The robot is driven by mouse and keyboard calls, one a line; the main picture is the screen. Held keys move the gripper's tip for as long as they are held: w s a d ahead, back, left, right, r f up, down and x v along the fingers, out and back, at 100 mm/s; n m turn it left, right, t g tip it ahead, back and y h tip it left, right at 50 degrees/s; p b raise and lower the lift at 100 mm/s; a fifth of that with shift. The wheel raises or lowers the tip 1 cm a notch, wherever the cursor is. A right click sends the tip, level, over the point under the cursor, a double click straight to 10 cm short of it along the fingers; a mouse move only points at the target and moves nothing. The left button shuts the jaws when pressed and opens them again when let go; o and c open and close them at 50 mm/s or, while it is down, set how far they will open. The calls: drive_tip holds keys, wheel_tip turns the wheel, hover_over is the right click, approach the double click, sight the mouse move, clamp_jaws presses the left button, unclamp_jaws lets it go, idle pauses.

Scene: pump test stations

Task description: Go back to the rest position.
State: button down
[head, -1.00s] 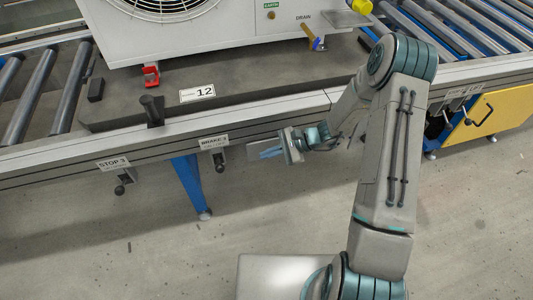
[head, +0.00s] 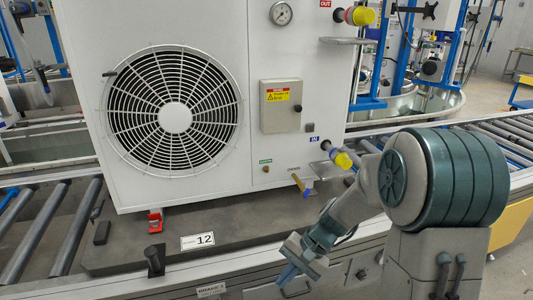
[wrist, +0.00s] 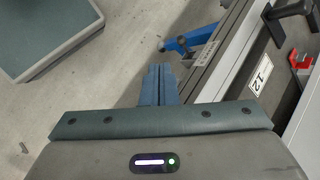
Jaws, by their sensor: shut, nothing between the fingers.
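My gripper (head: 287,274) is in the lower middle of the head view, in front of the conveyor's front rail. Its blue fingers are together and hold nothing. In the wrist view the shut fingers (wrist: 159,84) point out over the grey floor, beside the conveyor's side. My gripper looks apart from everything around it, though its exact gap to the rail is hard to tell. My arm reaches in from the right of the head view.
A white pump unit (head: 222,160) with a fan stands on a dark pallet (head: 122,258) on the roller conveyor (head: 50,228). A "12" label (head: 197,240), a red clamp (head: 155,222) and yellow-capped ports (head: 343,160) are nearby. Open floor (wrist: 110,72) lies beside the conveyor.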

drive_tip(key=s+d+r+n+t+h+p, duration=0.1)
drive_tip(key=s+d+r+h+p, duration=0.1)
drive_tip(key=r, duration=0.6)
drive_tip(key=s+d+r+n+t+h+p, duration=0.2)
drive_tip(key=s+d+r+p, duration=0.3)
drive_tip(key=r, duration=0.4)
drive_tip(key=s+d+r+n+t+h+p, duration=0.1)
drive_tip(key=s+d+r+n+h+p, duration=0.1)
drive_tip(key=s+r+p, duration=0.3)
wheel_tip(320, 180, up, 4)
drive_tip(key=shift+s+d+f+t+h, duration=0.1)
drive_tip(key=shift+s+d+t+h, duration=0.25)
drive_tip(key=shift+d, duration=0.3)
drive_tip(key=shift+w+a, duration=0.1)
